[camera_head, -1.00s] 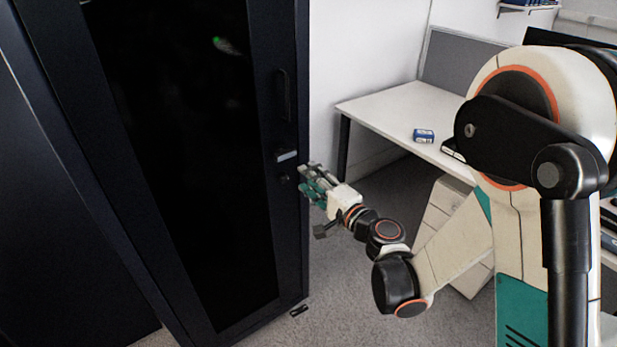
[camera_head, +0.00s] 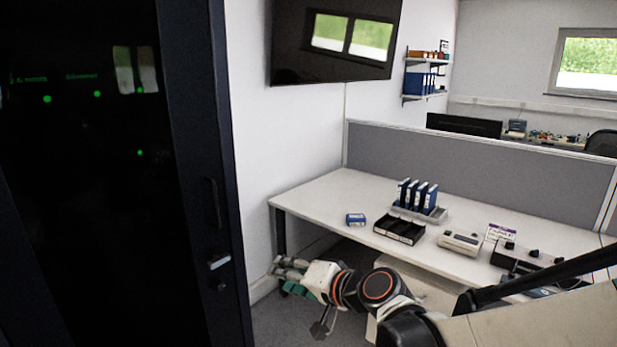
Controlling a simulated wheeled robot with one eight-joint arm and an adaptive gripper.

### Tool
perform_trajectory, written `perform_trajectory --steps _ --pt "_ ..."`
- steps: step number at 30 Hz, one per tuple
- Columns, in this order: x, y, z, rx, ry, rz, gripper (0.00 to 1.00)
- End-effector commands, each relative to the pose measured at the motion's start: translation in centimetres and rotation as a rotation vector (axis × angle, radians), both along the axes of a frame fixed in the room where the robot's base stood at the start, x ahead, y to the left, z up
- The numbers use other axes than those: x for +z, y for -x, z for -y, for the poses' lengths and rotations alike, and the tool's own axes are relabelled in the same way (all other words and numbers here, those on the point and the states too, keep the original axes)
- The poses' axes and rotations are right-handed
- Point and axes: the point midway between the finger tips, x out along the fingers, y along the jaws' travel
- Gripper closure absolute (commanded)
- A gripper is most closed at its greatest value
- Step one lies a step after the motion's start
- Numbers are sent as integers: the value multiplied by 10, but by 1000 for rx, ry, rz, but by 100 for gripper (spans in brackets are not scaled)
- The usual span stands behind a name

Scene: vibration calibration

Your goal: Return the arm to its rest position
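My gripper (camera_head: 279,274) is in the lower middle of the head view, at the end of my bent white and black arm. Its fingers point left, toward the dark cabinet (camera_head: 190,120). The fingers look spread apart, with nothing visible between them. In the picture the gripper lies just right of the cabinet's door edge and handle, in front of the desk's left end. I see no contact with either. The rest of my arm runs out of the picture at the lower right.
The white desk (camera_head: 330,192) carries a small blue box (camera_head: 355,219), a black tray (camera_head: 399,229), blue binders in a holder (camera_head: 420,212), and a grey device (camera_head: 461,242). A grey partition (camera_head: 450,165) stands behind it. A screen (camera_head: 335,40) hangs on the wall.

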Motion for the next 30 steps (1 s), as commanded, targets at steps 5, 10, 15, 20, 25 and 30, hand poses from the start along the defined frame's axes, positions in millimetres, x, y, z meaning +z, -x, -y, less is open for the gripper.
perform_trajectory --steps 5,10,15,20,25,30 --pt "6 34 41 -3 189 -1 62" --pt "5 69 84 -11 369 -16 62" --pt "0 109 129 -23 550 -44 62" --pt "-7 149 173 -41 718 -79 62" --pt "-15 187 214 -59 870 -122 62" --pt "-19 208 237 -71 957 -148 62"
